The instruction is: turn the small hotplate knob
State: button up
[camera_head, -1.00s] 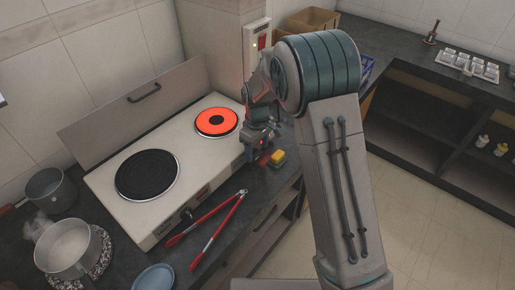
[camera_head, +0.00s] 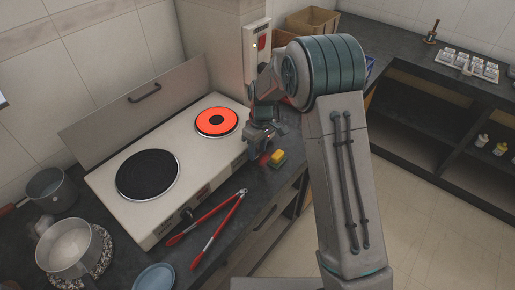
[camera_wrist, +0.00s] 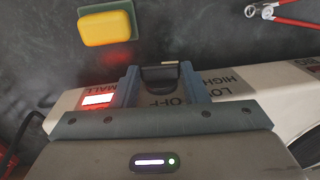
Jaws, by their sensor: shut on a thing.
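The two-plate cooker (camera_head: 180,157) stands on the dark counter. Its small hotplate (camera_head: 216,122) glows orange-red at the back right; the large hotplate (camera_head: 147,175) is dark. My gripper (camera_wrist: 161,78) is at the right end of the front panel, its two fingers on either side of the small hotplate knob (camera_wrist: 160,76). It is shut on the knob, which is dark with a pale mark at its edge. Panel lettering including "OFF" and "SMALL" shows partly around the fingers, and a red lamp (camera_wrist: 98,99) is lit beside them. In the head view my gripper (camera_head: 262,143) hides the knob.
A yellow and green sponge (camera_head: 277,158) lies just in front of my gripper. Red-handled tongs (camera_head: 213,222) lie along the cooker's front. A steaming pot (camera_head: 70,246) and a blue plate (camera_head: 155,278) are at the lower left. A wall switch box (camera_head: 257,46) is behind my arm.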

jog(key=shift+w+d+f+g+y, duration=0.1)
jog(key=shift+w+d+g+y, duration=0.05)
jog(key=shift+g+y, duration=0.4)
jog(key=shift+w+d+g+y, duration=0.1)
jog(key=shift+g+y, duration=0.35)
jog(key=shift+g, duration=0.2)
jog(key=o, duration=1)
jog(key=v, duration=1.3)
jog(key=shift+w+r+b, duration=0.1)
jog(key=shift+r+b, duration=0.3)
